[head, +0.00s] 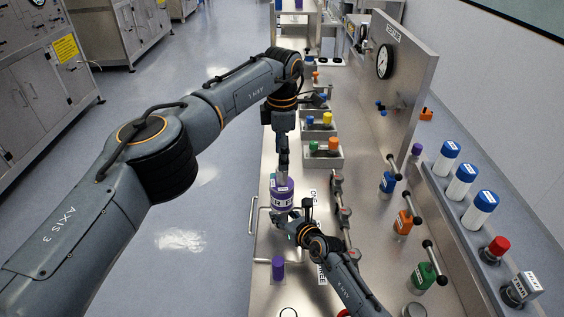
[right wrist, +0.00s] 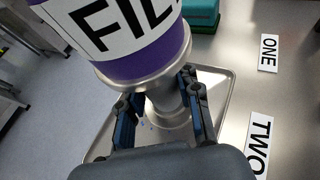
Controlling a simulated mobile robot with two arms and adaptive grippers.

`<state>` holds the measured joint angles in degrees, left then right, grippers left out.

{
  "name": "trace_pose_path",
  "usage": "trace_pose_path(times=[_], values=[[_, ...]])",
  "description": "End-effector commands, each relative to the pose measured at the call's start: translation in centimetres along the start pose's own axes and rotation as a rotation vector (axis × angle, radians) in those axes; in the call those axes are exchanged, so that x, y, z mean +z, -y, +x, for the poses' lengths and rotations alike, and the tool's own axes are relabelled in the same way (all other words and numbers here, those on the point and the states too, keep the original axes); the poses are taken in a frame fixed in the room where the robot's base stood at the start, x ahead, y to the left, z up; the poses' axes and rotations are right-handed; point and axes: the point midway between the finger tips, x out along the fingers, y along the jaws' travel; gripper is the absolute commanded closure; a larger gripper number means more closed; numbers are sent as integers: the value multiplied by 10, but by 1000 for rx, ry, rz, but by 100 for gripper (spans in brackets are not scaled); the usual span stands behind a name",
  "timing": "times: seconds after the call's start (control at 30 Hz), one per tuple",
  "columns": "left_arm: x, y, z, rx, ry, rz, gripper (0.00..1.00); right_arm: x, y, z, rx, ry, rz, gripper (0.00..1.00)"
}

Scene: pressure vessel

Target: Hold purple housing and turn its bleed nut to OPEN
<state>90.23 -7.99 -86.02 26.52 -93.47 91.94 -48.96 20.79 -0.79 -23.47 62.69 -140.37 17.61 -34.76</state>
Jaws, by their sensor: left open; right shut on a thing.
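The purple housing (head: 283,196) stands upright on the steel bench, with a white label around it; it also shows large in the right wrist view (right wrist: 150,55), its label reading "FIL". My right gripper (right wrist: 160,108) is shut on the silver neck under the purple body, one finger on each side; in the head view it reaches in from the lower right. My left gripper (head: 283,168) is open and points down right at the top of the housing. I cannot make out the bleed nut or its marks, as the left gripper covers the housing's top.
A shallow metal tray (right wrist: 218,78) lies under the housing. A small purple cylinder (head: 278,268) stands nearer the front. Bins with coloured parts (head: 322,148) sit behind. Blue, orange and green valves (head: 404,222) with levers and a gauge panel (head: 408,75) line the right.

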Motion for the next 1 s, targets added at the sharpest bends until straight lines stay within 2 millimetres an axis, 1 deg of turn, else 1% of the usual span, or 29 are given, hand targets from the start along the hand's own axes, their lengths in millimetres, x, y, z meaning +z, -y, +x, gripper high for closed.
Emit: trace_pose_path(times=[0.03,0.2,0.3,0.4,0.57,0.9,0.93,0.97,1.0], values=[[0,0,-14,4,1,0,46,0,0,0,0,-1,0,100],[1,-1,-50,3,1,-2,46,0,0,0,0,-1,0,100],[1,0,-66,2,1,-2,46,-1,0,0,0,-1,0,100],[1,0,-75,0,1,-1,46,-1,0,0,0,-1,0,100],[0,0,-81,-1,1,-1,46,0,0,0,0,-1,0,100],[0,0,-82,-1,1,0,46,0,0,0,0,-1,0,100],[0,0,-82,-1,1,0,46,0,0,0,0,-1,0,61],[0,0,-82,-1,1,0,46,0,0,0,0,-1,0,55],[0,0,-81,-1,1,0,46,0,0,0,0,-1,0,46]])
